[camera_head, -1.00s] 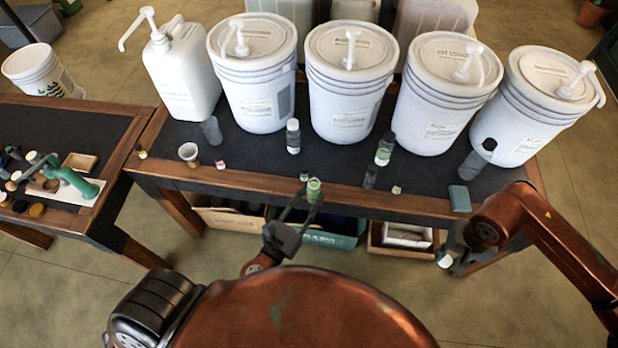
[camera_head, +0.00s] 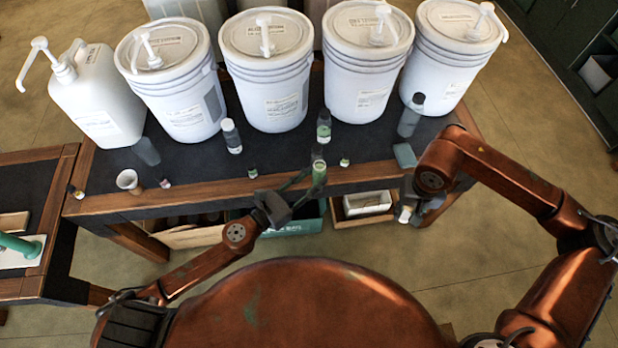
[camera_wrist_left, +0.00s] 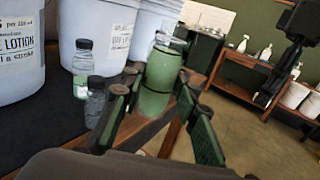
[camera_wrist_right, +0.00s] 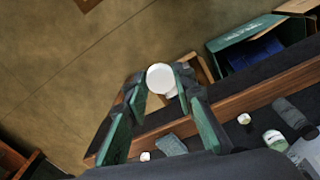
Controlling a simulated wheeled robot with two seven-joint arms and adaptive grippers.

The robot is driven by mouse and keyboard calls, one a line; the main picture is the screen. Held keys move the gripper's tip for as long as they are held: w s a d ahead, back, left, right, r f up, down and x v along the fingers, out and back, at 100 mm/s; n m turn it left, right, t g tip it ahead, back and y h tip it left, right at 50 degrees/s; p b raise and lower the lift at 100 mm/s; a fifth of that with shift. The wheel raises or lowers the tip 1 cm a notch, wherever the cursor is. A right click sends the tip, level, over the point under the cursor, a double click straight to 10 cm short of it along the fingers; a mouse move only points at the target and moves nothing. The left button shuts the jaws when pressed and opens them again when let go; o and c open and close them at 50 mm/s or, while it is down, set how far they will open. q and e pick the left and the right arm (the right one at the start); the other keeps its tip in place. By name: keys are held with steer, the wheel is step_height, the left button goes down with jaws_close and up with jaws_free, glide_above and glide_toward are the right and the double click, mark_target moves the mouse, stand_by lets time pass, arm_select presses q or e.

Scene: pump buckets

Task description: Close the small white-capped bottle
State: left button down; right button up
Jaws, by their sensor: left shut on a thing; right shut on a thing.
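A small bottle of green liquid (camera_head: 319,172) is held near upright in my left gripper (camera_head: 305,182), in front of the table's front edge. In the left wrist view the bottle (camera_wrist_left: 156,85) stands between the fingers; its clear neck shows no cap. My right gripper (camera_head: 409,203) is shut on a white cap (camera_head: 404,215), to the right of the bottle and apart from it. In the right wrist view the round white face of the cap (camera_wrist_right: 160,78) shows between the fingertips.
Large white pump buckets (camera_head: 267,75) line the back of the dark table. Boxes (camera_head: 362,205) sit on the shelf below.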

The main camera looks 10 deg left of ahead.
steer(key=w+a+r+n, duration=0.2)
steer(key=w+a+r, duration=0.5)
steer(key=a, duration=0.4)
step_height(320, 180, up, 10)
steer(key=n, duration=0.3)
glide_above(319, 173)
steer(key=w, duration=0.2)
steer(key=shift+s+y, duration=0.25)
steer(key=shift+y, duration=0.05)
steer(key=shift+f, duration=0.1)
steer(key=shift+f, duration=1.95)
steer(key=shift+f, duration=0.1)
steer(key=shift+f, duration=0.8)
steer(key=shift+f, duration=0.55)
